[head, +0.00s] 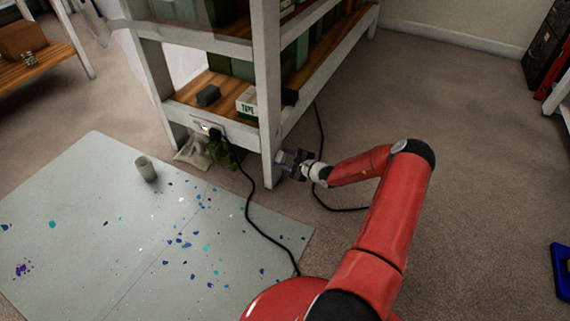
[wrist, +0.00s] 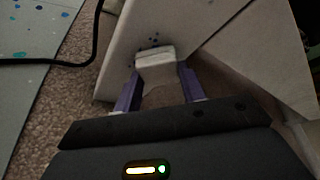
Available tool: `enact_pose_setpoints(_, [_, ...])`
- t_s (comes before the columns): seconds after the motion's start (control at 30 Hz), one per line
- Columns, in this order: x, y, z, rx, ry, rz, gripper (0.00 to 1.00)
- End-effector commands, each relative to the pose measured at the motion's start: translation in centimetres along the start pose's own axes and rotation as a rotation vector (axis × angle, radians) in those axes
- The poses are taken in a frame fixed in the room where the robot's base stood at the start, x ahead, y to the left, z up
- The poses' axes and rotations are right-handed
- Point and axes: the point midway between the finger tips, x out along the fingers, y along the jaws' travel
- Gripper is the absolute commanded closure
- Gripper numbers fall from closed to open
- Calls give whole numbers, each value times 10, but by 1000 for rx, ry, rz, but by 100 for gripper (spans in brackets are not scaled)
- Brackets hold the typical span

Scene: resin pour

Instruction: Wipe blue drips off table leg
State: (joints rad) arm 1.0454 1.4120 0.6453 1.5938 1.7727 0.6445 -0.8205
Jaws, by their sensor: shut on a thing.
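The white table leg (head: 268,110) stands at the front corner of a shelved table. In the wrist view the leg (wrist: 205,25) fills the upper middle, with a small cluster of dark blue drips (wrist: 153,41) on its face. My gripper (head: 284,160) is low beside the foot of the leg, on its right. In the wrist view its purple fingers (wrist: 157,82) are shut on a whitish folded cloth or pad (wrist: 156,62). The pad's front edge lies just below the drips and appears to be against the leg; exact contact is hard to tell. Part of the leg is hidden behind the pad.
A black cable (head: 250,215) runs from a power strip (head: 207,128) past the leg; another cable lies right of it. A paint-spotted grey mat (head: 100,240) with a cup (head: 146,168) covers the left floor. A bag (head: 193,152) sits under the shelf.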

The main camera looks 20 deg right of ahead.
Motion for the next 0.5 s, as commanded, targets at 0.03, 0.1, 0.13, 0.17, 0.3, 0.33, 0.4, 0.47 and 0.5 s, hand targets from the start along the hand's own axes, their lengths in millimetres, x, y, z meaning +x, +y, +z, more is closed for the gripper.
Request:
enact_pose_setpoints(0.03, [3,-2,-5,-4,0,0,78])
enact_pose_setpoints(0.1, [5,-7,-8,-3,0,-1,78])
enact_pose_setpoints(0.13, [6,-8,-9,-3,0,0,78])
enact_pose_setpoints(0.17, [6,-10,-10,-3,-1,0,78])
enact_pose_setpoints(0.3, [8,-14,-12,-1,-2,-1,78])
enact_pose_setpoints(0.33, [8,-15,-12,-1,-2,-1,78])
enact_pose_setpoints(0.4, [6,-15,-12,-1,-2,0,78])
enact_pose_setpoints(0.47, [6,-14,-11,0,-3,0,78])
enact_pose_setpoints(0.5, [5,-13,-9,0,-3,0,78])
